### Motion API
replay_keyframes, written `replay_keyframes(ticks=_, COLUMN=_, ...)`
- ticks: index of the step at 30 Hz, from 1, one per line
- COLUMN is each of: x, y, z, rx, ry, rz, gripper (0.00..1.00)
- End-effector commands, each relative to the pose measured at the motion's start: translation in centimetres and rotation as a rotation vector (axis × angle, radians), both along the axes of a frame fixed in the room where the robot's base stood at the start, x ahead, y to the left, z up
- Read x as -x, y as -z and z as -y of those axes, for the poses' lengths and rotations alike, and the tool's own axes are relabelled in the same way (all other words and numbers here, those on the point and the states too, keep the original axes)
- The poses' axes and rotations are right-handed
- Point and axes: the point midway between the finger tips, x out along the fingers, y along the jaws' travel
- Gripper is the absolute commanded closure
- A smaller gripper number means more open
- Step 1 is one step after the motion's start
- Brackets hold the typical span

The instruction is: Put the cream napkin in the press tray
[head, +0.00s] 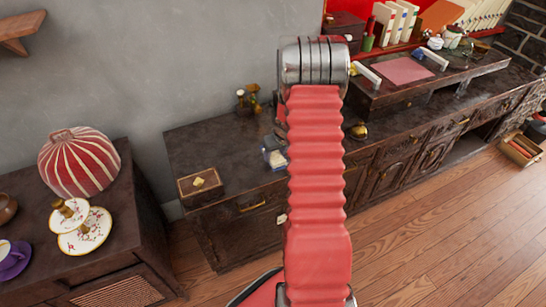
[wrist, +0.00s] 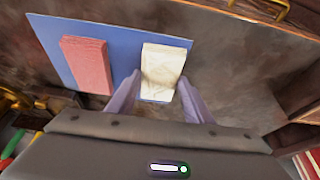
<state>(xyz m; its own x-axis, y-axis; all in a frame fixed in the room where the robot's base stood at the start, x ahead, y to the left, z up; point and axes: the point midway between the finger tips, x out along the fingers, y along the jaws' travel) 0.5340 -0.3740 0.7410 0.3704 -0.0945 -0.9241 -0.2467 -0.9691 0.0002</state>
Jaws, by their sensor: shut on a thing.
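In the wrist view the cream napkin (wrist: 164,62) is a folded, faintly patterned block. It lies over the right part of a flat blue mat (wrist: 120,42). My gripper (wrist: 159,78) has its two pale fingers on either side of the napkin's near end and is shut on it. In the head view a small white and blue patch (head: 275,157) shows beside my arm; the arm hides my gripper. A pink panel between two white bars (head: 403,70) is on the raised right counter; I cannot tell if it is the press tray.
A folded red napkin (wrist: 86,64) lies on the blue mat, left of the cream one. A brown box (head: 203,186) and a brass bell (head: 359,131) stand on the dark counter. A striped red dome (head: 78,162) and plates (head: 85,232) are at left.

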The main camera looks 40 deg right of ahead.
Motion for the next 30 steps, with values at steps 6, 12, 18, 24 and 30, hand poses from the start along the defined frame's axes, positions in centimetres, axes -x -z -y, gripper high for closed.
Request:
replay_keyframes(ticks=6, x=0.0, y=-0.1, z=0.0, rx=0.001, ry=-0.001, rz=0.001, gripper=0.79)
replay_keyframes(ticks=12, x=-0.1, y=-1.5, z=0.0, rx=0.001, ry=-0.002, rz=0.003, gripper=0.79)
replay_keyframes(ticks=18, x=-0.1, y=-4.5, z=0.0, rx=0.003, ry=-0.002, rz=0.002, gripper=0.79)
replay_keyframes(ticks=24, x=-0.1, y=-7.9, z=0.0, rx=0.002, ry=-0.001, rz=0.003, gripper=0.79)
replay_keyframes(ticks=30, x=0.0, y=-9.8, z=0.0, rx=0.001, ry=-0.002, rz=0.001, gripper=0.79)
